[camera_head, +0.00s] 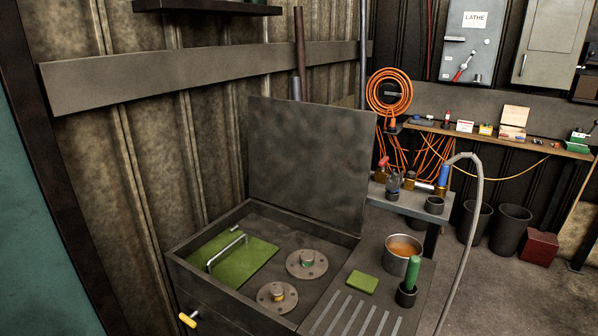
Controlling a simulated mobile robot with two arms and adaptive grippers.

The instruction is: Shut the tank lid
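The tank (213,296) is a dark metal box in the lower middle of the head view. Its lid (310,165) is a grey mottled plate standing open, nearly upright at the tank's back edge. Inside the tank are a green plate (243,266) with a metal bar handle and two round flanged parts, one (307,264) with a green centre and one (277,297) with a yellow centre. A yellow-handled valve or knob (188,319) sits at the tank's front left. Neither of my grippers is in view.
Right of the tank, a slotted surface (352,315) holds a metal pot (402,254) with orange contents, a green sponge (362,283) and a green-handled tool (413,272) in a cup. A grey hose (474,225) rises beside it. A corrugated wall stands behind the tank. Bins (511,229) stand farther right.

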